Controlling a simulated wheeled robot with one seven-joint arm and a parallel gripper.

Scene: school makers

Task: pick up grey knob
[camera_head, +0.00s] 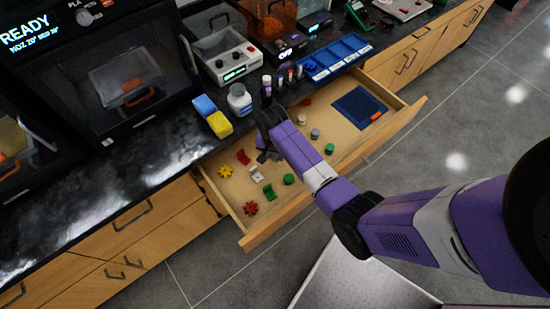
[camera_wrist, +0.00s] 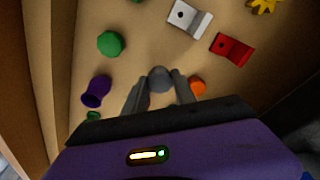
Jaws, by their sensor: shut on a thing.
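The grey knob (camera_wrist: 160,79) is a small round piece between the two fingertips of my gripper (camera_wrist: 160,88) in the wrist view. The fingers are shut on its sides. In the head view my gripper (camera_head: 265,154) is low in the open drawer, and its own arm hides the held knob there. The drawer floor shows close behind the knob; I cannot tell whether the knob touches it. Another small grey round piece (camera_head: 315,134) lies in the drawer right of my arm.
The open wooden drawer (camera_head: 335,158) holds a green knob (camera_wrist: 111,43), a purple piece (camera_wrist: 96,91), an orange piece (camera_wrist: 197,86), a white bracket (camera_wrist: 188,18) and a red bracket (camera_wrist: 231,50). A blue tray (camera_head: 335,56) and bottles stand on the dark counter above.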

